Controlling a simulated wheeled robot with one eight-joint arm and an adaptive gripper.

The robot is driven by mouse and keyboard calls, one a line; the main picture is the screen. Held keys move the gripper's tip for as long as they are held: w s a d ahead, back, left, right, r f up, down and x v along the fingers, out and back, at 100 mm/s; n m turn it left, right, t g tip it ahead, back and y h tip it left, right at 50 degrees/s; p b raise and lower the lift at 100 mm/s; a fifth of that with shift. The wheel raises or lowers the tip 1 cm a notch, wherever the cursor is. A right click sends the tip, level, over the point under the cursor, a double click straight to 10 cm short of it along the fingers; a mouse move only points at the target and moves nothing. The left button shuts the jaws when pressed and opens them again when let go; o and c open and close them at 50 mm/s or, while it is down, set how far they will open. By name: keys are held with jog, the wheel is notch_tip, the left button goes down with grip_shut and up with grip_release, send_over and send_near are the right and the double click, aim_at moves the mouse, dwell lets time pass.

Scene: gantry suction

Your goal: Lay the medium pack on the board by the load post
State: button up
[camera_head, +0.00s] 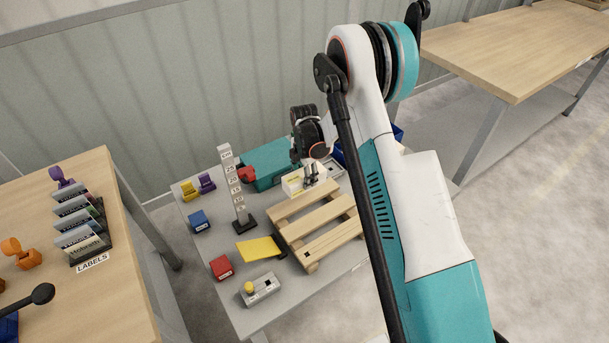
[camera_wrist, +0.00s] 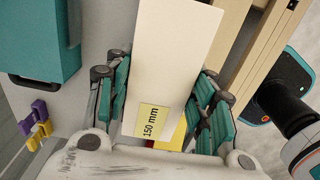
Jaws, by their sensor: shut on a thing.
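My gripper (camera_head: 311,177) is over the far part of the grey table, at the far end of the slatted wooden board (camera_head: 318,219). In the wrist view its teal fingers (camera_wrist: 163,85) are shut on a white pack (camera_wrist: 178,50) with a yellow label reading 150 mm. The pack (camera_head: 292,183) also shows in the head view, partly hidden by the gripper. The board's slats (camera_wrist: 238,52) lie to the right of the pack in the wrist view. A grey post (camera_head: 237,190) with a number scale stands upright left of the board. I cannot tell the pack's height above the table.
A teal box (camera_head: 270,162) stands behind the post. Yellow and purple clips (camera_head: 198,186), a blue block (camera_head: 199,221), a red block (camera_head: 221,267), a yellow plate (camera_head: 259,248) and a button box (camera_head: 260,288) lie on the table's left and front. Blue bins stand behind my arm.

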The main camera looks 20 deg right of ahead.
jog(key=shift+f+b, duration=1.4)
jog(key=shift+f, duration=1.5)
jog(key=shift+f, duration=1.05)
jog(key=o, duration=1.4)
notch_tip(320, 180, up, 12)
jog(key=shift+r, duration=0.1)
